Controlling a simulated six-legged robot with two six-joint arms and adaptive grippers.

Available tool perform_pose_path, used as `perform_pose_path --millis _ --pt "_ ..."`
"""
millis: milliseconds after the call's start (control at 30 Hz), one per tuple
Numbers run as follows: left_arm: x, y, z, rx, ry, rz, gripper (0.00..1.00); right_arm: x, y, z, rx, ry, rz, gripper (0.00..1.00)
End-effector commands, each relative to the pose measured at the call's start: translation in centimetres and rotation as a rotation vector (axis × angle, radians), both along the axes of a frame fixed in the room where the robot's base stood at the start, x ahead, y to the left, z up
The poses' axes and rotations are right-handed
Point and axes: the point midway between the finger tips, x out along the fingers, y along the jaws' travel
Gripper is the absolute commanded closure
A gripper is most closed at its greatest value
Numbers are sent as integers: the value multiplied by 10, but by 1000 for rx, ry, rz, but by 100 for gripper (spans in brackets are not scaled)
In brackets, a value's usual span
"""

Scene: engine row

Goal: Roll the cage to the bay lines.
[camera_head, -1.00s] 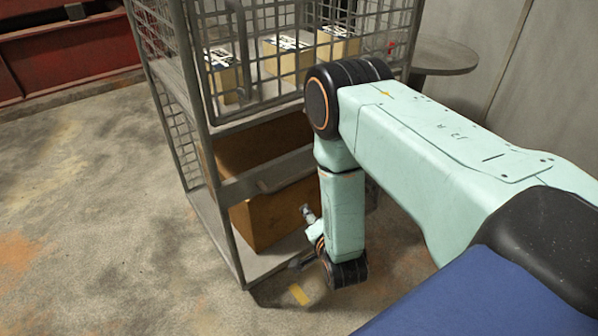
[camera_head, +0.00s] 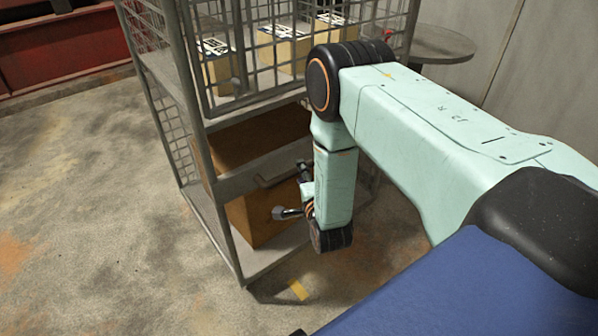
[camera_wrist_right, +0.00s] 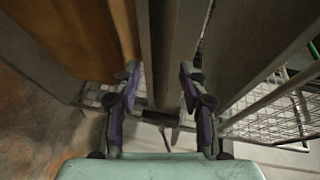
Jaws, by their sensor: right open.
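The cage (camera_head: 222,190) is a grey wire-mesh frame with shelves, standing upright left of centre in the head view. My right gripper (camera_head: 291,192) hangs low at its near side, in front of the lower compartment. In the right wrist view my right gripper (camera_wrist_right: 160,82) is open. Grey bars of the cage (camera_wrist_right: 174,45) run between and beyond its fingers; I cannot tell if they touch. A short yellow floor mark (camera_head: 298,289) lies near the cage's front corner. My left gripper is out of view.
Several labelled boxes (camera_head: 284,48) sit on the cage's upper shelf and a large brown box (camera_head: 255,150) on its lower shelf. A round grey table (camera_head: 443,43) stands behind, by the wall. A red structure (camera_head: 60,45) is at back left. Floor at left is clear.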

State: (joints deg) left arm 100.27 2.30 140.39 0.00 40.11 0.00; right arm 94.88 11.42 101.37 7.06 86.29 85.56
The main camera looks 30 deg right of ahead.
Motion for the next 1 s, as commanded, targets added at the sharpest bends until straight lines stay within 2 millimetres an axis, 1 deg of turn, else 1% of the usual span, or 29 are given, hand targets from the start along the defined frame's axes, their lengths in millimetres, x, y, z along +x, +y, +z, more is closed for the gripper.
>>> perform_pose_path --millis 33,200,367,567,1000 --pt "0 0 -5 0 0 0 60 8 -3 -2 0 -4 -1 57" --pt "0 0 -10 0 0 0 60 26 -8 -5 0 -3 -1 57" --pt "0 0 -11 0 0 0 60 32 -10 -5 -1 -1 -1 57" --pt "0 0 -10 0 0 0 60 32 -10 -5 -1 0 -1 57" --pt "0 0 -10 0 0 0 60 32 -10 -5 -1 0 0 94"
